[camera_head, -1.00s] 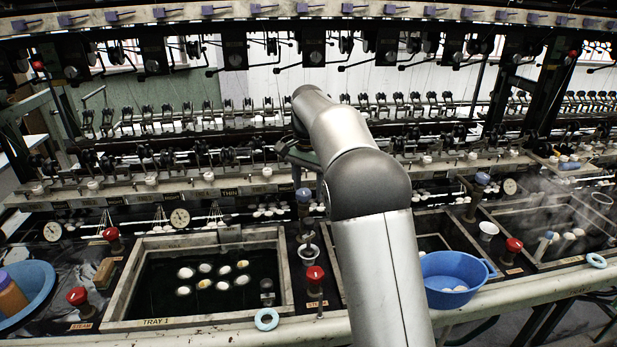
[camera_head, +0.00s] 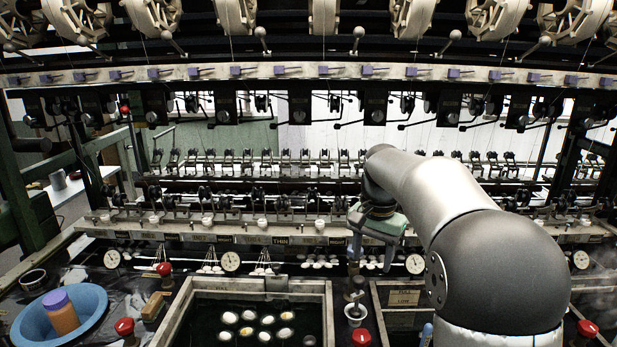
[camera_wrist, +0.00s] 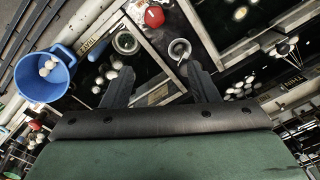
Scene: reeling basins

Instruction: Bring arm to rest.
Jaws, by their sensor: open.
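My gripper (camera_head: 378,252) hangs at the end of my raised arm, in front of the reeling machine and to the right of the tray of cocoons. In the wrist view its two dark fingers (camera_wrist: 160,88) stand wide apart with nothing between them. It is open and empty, above the basin area. In the head view my arm hides part of the machine and the basins on the right.
A dark water tray (camera_head: 190,325) holds several white cocoons. A blue basin (camera_head: 90,308) with an orange bottle (camera_head: 60,318) stands at the left. Red knobs (camera_head: 361,337) stick up along the bench. A blue pan (camera_wrist: 30,88) shows in the wrist view.

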